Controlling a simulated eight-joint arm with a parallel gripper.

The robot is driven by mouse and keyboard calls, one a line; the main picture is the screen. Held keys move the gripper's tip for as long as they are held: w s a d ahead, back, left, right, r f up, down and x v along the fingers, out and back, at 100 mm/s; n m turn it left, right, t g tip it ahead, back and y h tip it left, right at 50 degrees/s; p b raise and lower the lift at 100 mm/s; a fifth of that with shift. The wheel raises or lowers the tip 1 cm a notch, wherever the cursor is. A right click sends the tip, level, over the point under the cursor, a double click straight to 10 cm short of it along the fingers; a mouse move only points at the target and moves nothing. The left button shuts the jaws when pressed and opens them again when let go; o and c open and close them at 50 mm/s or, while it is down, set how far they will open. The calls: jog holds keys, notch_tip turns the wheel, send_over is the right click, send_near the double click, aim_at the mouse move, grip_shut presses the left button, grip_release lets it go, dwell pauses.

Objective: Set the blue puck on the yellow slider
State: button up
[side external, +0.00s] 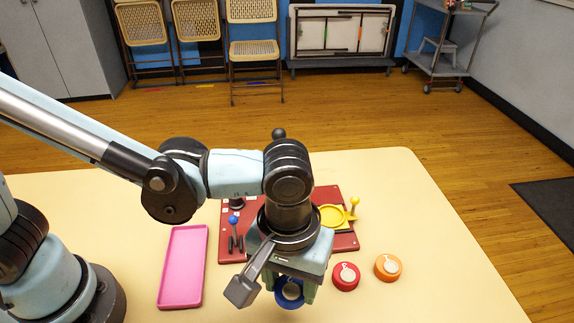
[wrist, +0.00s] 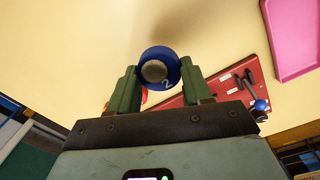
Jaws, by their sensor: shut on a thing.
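The blue puck (side external: 291,302) has a pale disc on its top and sits between the green fingers of my gripper (side external: 293,289) at the front of the table. In the wrist view the blue puck (wrist: 160,66) shows a "2", and my gripper (wrist: 161,82) is shut on it. I cannot tell whether the puck is clear of the table. The yellow slider (side external: 333,216), a round yellow dish with a knobbed post at its right, lies on the red board behind and right of my gripper. My wrist hides part of the board.
A red puck (side external: 346,276) and an orange puck (side external: 388,267) stand right of my gripper. A long pink tray (side external: 183,265) lies to the left. A blue-knobbed lever (side external: 234,222) rises from the red board (side external: 213,243). The table's right side is clear.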

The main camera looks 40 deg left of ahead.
jog(key=s+d+r, duration=0.2)
jog(key=s+r, duration=0.2)
jog(key=s, duration=0.1)
jog(key=n, duration=0.5)
send_over(330, 216)
notch_tip(330, 216, down, 2)
jog(key=shift+f, duration=2.95)
jog(key=shift+f, duration=0.45)
dwell(0.8)
jog(key=shift+r, duration=0.8)
dwell(0.8)
